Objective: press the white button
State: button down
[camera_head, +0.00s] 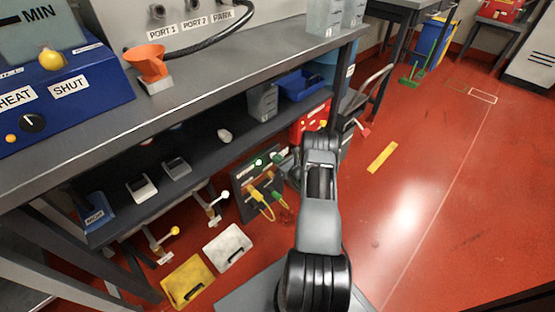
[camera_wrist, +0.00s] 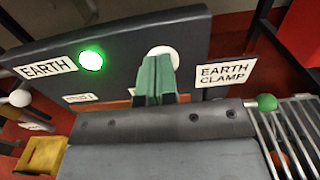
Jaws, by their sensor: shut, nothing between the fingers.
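The white button (camera_wrist: 163,51) is a round white disc near the top of a dark panel (camera_wrist: 125,58) in the wrist view. A lit green lamp (camera_wrist: 91,60) sits to its left, beside an EARTH label (camera_wrist: 48,67). An EARTH CLAMP label (camera_wrist: 226,72) is to its right. My gripper (camera_wrist: 157,60) is shut and empty, with its green fingertips in front of the button, hiding its lower part. I cannot tell whether they touch it. In the head view the panel (camera_head: 241,184) stands low under the bench, and my arm comes in from the right.
A green knob (camera_wrist: 267,102) and metal bars (camera_wrist: 294,135) are at right in the wrist view. Yellow and green leads (camera_head: 266,208) hang from the panel's front. A yellow plate (camera_head: 187,282) and a white one (camera_head: 228,247) lie nearby.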

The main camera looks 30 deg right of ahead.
jog(key=s+d+p, duration=0.2)
jog(key=s, duration=1.1)
jog(key=shift+d+p, duration=0.25)
jog(key=shift+p, duration=0.05)
jog(key=shift+s, duration=0.15)
